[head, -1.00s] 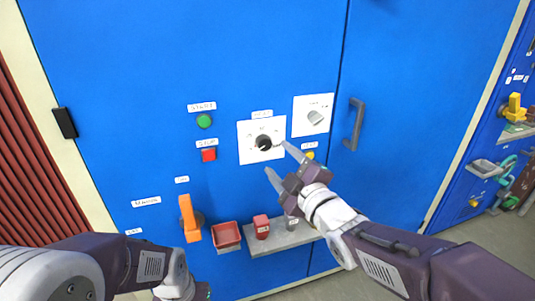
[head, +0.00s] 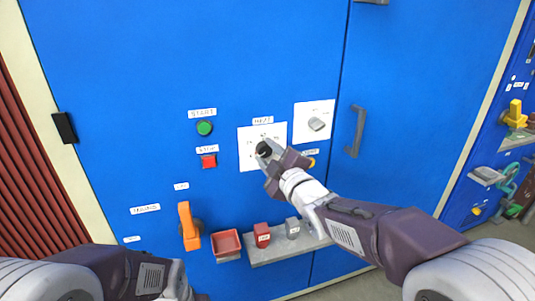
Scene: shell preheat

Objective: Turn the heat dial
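The heat dial (head: 263,149) is a round black knob on a white square plate (head: 249,135) under a HEAT label, on the blue cabinet front. My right gripper (head: 264,151) is at the dial, with its fingers close against the knob on both sides, and looks shut on it. The fingertips and part of the dial's scale are hidden. My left arm is low at the left; its gripper's fingers are out of view.
A green button (head: 205,128) and a red button (head: 209,161) are left of the dial. A second white plate with a grey knob (head: 316,124) is to the right, with a door handle (head: 356,131) beyond. An orange lever (head: 188,226), red tray (head: 227,244) and shelf (head: 270,253) are below.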

